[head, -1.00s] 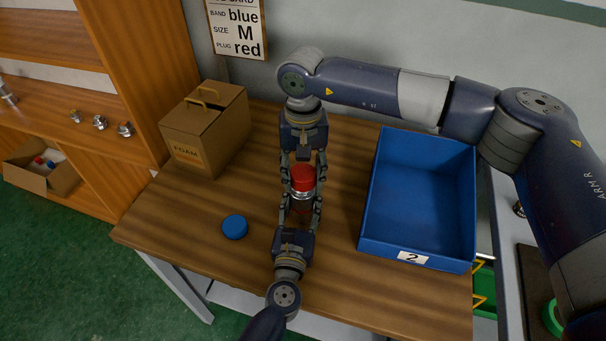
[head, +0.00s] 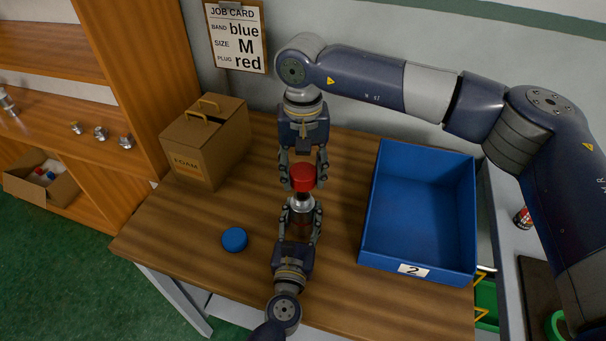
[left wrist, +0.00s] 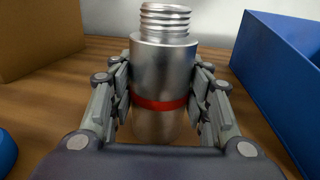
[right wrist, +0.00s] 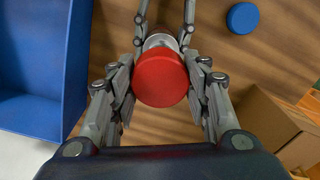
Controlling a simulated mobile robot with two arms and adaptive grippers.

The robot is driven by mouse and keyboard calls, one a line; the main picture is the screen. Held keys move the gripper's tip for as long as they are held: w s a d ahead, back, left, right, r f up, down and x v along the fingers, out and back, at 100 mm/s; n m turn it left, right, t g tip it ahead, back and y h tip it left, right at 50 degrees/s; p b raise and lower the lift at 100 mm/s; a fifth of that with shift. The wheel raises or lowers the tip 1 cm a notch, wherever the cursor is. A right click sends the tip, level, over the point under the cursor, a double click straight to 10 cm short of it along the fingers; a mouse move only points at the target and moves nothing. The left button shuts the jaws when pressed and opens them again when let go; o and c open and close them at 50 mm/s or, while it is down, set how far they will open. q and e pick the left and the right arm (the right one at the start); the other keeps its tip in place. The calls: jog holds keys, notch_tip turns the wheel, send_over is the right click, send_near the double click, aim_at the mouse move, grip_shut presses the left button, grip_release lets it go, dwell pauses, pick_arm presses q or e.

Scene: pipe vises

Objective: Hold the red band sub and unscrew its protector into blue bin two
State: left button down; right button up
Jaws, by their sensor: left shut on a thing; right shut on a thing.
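The red band sub (left wrist: 163,70) is a silver metal cylinder with a red band and bare thread on top; it stands upright in the left wrist view. My left gripper (left wrist: 165,105) is shut around it; in the head view the sub (head: 302,206) sits between my left fingers (head: 301,222). The red protector (head: 303,177) is a round cap, held by my right gripper (head: 304,176) just above the sub, apart from its thread. In the right wrist view the protector (right wrist: 161,78) is between the right fingers. Blue bin two (head: 367,246) stands to the right, its visible inside empty.
A loose blue cap (head: 235,239) lies on the wooden table (head: 200,250), left of the sub. A foam box (head: 208,145) stands at the back left. A job card (head: 237,40) hangs on the wall. Clear table lies between the sub and the bin.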

pick_arm(q)
jog(key=c, duration=0.8)
grip_release()
jog(key=shift+o, duration=0.2)
jog(key=s, duration=0.4)
jog(key=s+a, duration=0.1)
jog(key=s, duration=0.3)
jog(key=s+a, duration=0.1)
jog(key=s, duration=0.3)
